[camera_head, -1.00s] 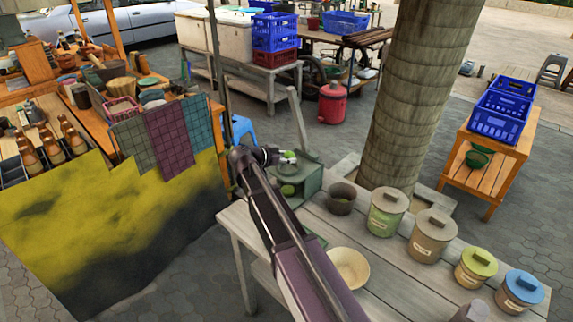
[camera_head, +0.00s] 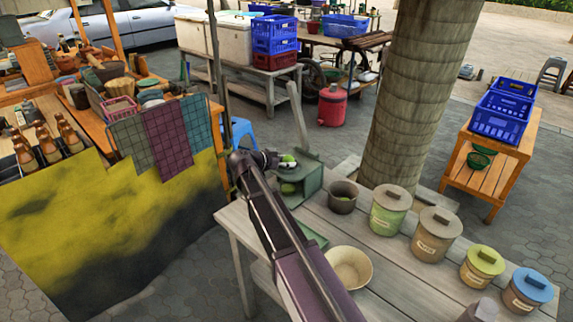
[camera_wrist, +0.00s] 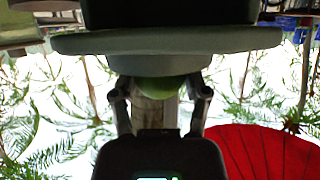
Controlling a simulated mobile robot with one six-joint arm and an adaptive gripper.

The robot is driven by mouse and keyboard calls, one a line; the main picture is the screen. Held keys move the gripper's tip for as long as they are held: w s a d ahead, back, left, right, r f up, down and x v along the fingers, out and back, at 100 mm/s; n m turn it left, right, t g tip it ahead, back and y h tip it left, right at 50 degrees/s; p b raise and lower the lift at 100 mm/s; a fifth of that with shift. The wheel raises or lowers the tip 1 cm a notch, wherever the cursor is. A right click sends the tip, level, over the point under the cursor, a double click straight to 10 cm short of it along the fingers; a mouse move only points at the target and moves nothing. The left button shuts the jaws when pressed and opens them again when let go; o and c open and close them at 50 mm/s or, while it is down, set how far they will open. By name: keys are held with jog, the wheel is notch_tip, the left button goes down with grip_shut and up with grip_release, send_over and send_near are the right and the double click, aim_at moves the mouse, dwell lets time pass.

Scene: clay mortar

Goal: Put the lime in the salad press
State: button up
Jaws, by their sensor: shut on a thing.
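The salad press (camera_head: 311,182) is a green box with a tall upright lever, at the far left end of the plank table. My gripper (camera_head: 284,160) is at the top of the press in the head view. It is shut on the lime (camera_head: 289,157), which shows as a small green patch by the fingertips. In the wrist view the lime (camera_wrist: 160,89) sits between the two fingers (camera_wrist: 160,100), partly hidden by a wide pale-green edge and dark block above it. Another round green thing (camera_head: 288,188) shows in the press's open front. Whether the held lime touches the press cannot be told.
A dark bowl (camera_head: 342,197) stands right of the press, and a cream bowl (camera_head: 349,267) nearer. Several lidded canisters (camera_head: 433,236) line the table's right side. A thick trunk (camera_head: 418,95) rises behind. Bare planks (camera_head: 390,275) lie between.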

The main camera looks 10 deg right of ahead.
jog(key=shift+f, duration=0.1)
jog(key=o, duration=1.1)
jog(key=shift+o, duration=0.2)
jog(key=shift+r, duration=0.25)
jog(key=p+v, duration=0.4)
jog(key=v, duration=0.8)
jog(key=shift+f+p, duration=0.2)
jog(key=shift+p, duration=0.1)
jog(key=shift+s, duration=0.1)
